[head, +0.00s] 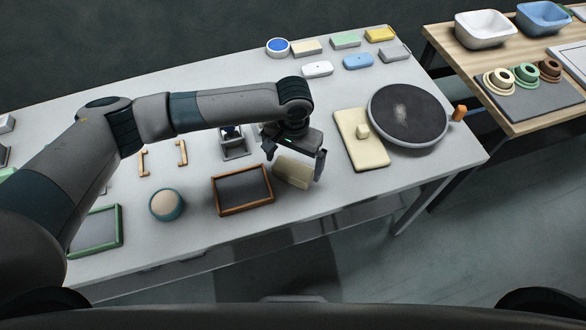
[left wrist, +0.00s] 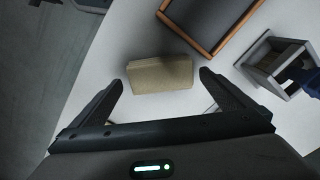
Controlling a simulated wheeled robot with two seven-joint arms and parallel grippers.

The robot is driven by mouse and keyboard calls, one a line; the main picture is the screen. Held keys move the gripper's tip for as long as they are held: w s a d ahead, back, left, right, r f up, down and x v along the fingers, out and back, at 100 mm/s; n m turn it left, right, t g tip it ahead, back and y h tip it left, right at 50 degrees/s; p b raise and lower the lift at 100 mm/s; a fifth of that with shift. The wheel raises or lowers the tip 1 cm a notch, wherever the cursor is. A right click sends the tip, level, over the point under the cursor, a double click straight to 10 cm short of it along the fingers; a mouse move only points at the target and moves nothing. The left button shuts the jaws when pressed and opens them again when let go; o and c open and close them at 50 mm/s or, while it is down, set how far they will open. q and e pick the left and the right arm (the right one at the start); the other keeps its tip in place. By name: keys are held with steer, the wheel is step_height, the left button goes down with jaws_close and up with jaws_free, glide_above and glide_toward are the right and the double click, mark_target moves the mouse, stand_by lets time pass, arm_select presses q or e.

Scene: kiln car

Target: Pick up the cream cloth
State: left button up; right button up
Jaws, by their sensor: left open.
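The cream cloth (head: 292,172) looks like a folded, beige, block-shaped bundle on the white table, just right of a brown-framed tray. My left gripper (head: 296,158) is over it, and the jaw partly hides it in the head view. In the left wrist view the cloth (left wrist: 160,74) lies ahead of and between the two spread fingertips (left wrist: 162,82). The left gripper is open and holds nothing. I cannot tell whether a finger touches the cloth. My right gripper is in neither view.
The brown-framed tray (head: 243,205) is close on the left. A cream board (head: 352,153) with a small block and a dark round wheel (head: 408,118) stand to the right. A grey metal stand (head: 234,153) is behind the tray. The front table edge is near.

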mark_target(293, 168)
arm_select(q)
steer(key=shift+f+p, duration=0.4)
steer(key=shift+f, duration=1.25)
steer(key=c, duration=1)
steer(key=shift+r, duration=0.15)
steer(key=shift+c, duration=0.2)
